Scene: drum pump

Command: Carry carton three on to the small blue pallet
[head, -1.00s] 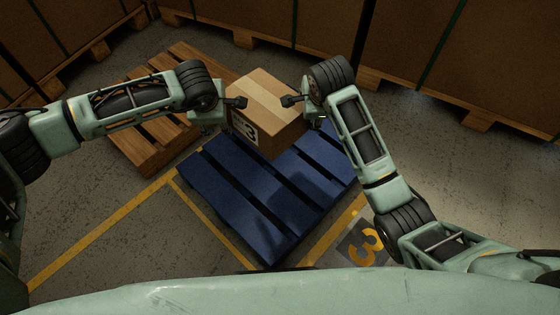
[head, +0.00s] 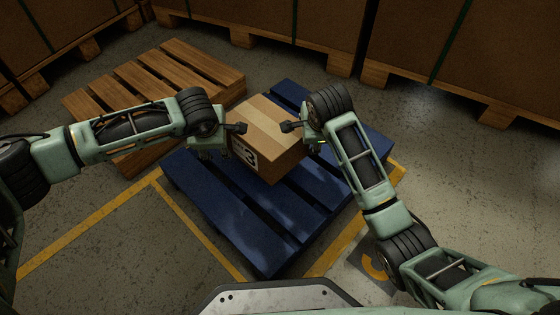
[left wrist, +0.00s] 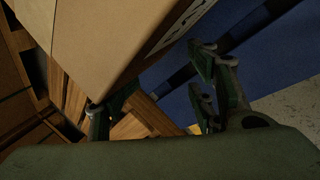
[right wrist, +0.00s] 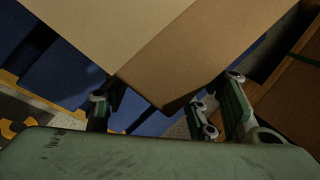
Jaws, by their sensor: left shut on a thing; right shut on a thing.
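Carton three (head: 262,137) is a brown box with a light tape strip and a label with a 3. My left gripper (head: 234,130) is shut on its left side and my right gripper (head: 298,127) is shut on its right side. The carton also fills the upper part of the left wrist view (left wrist: 110,40) and the right wrist view (right wrist: 165,50). The small blue pallet (head: 230,217) lies under the carton in the head view. The carton appears held above its slats; the gap underneath cannot be judged exactly.
A wooden pallet (head: 180,68) stands empty behind and left of the blue pallet. Large brown crates (head: 420,40) on wooden pallets line the back. Yellow floor lines (head: 95,226) border the blue pallet. Grey floor is open at the right.

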